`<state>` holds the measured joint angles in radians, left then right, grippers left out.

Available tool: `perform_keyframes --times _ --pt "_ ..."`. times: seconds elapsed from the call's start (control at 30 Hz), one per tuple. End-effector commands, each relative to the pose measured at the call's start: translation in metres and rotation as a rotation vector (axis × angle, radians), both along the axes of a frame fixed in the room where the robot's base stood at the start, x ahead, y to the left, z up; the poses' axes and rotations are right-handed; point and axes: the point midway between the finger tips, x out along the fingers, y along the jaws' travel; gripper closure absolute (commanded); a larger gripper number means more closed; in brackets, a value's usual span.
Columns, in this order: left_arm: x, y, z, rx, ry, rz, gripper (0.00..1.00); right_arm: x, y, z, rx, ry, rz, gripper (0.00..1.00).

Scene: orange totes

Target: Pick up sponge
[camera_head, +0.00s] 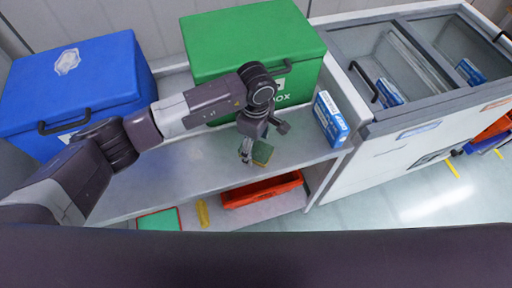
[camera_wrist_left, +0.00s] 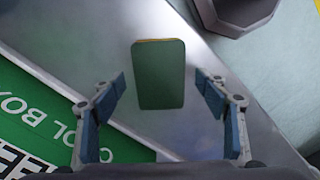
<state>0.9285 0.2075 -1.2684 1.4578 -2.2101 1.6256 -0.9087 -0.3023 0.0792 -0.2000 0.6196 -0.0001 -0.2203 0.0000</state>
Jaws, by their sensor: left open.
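The sponge (camera_head: 262,153) is green on top with a yellow layer under it. It lies on the grey metal shelf (camera_head: 190,168) in front of the green box. In the left wrist view the sponge (camera_wrist_left: 159,75) is upright in the picture, ahead of and between my fingers, with bare metal around it. My left gripper (camera_head: 250,150) hangs over the shelf beside the sponge. In the left wrist view its fingers (camera_wrist_left: 164,92) are spread wide with nothing between their pads. My right gripper is not in view.
A green box (camera_head: 235,40) and a blue box (camera_head: 95,75) stand at the back of the shelf. A blue-and-white carton (camera_head: 331,119) stands at its right end, beside a glass-topped freezer (camera_head: 400,130). A red-orange tote (camera_head: 262,191) sits below the shelf.

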Motion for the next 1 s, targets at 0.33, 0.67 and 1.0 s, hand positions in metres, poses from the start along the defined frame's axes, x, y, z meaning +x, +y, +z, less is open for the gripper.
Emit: perform_keyframes --times 0.33,0.67,1.0 --pt "0.0003 0.0 -0.0031 0.0 -0.001 0.0 0.41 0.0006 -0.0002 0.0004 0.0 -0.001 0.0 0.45" --pt "0.0003 0.0001 -0.003 0.0 -0.001 0.0 0.62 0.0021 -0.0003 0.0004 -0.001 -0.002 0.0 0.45" --pt "0.0008 -0.0003 0.0017 -0.002 -0.002 0.0 0.64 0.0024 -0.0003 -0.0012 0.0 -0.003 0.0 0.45"
